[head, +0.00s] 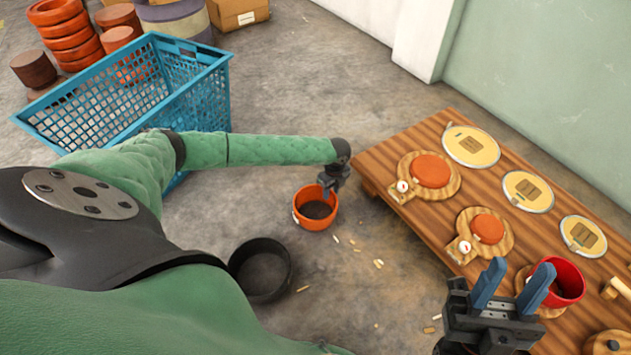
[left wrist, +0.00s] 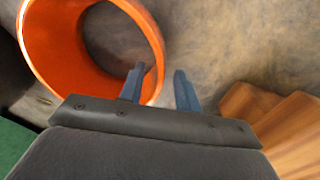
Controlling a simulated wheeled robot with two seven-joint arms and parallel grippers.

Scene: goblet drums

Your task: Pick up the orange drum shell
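The orange drum shell (head: 316,222), an open round tub, stands on the floor left of the low wooden table. My left gripper (head: 328,191) is at its far rim in the head view. In the left wrist view the blue fingers (left wrist: 160,88) are apart, and part of the orange shell's rim (left wrist: 157,62) appears between them. One finger overlaps the shell's opening and the other is outside it. Whether they touch the rim cannot be told. My right gripper (head: 513,284) has its fingers apart and empty, in front of the table.
A black tub (head: 262,270) stands on the floor near the orange shell. The wooden table (head: 400,140) holds round lids, discs and a red tub (head: 566,281). A blue crate (head: 130,95) stands behind my left arm. Small wood chips litter the floor.

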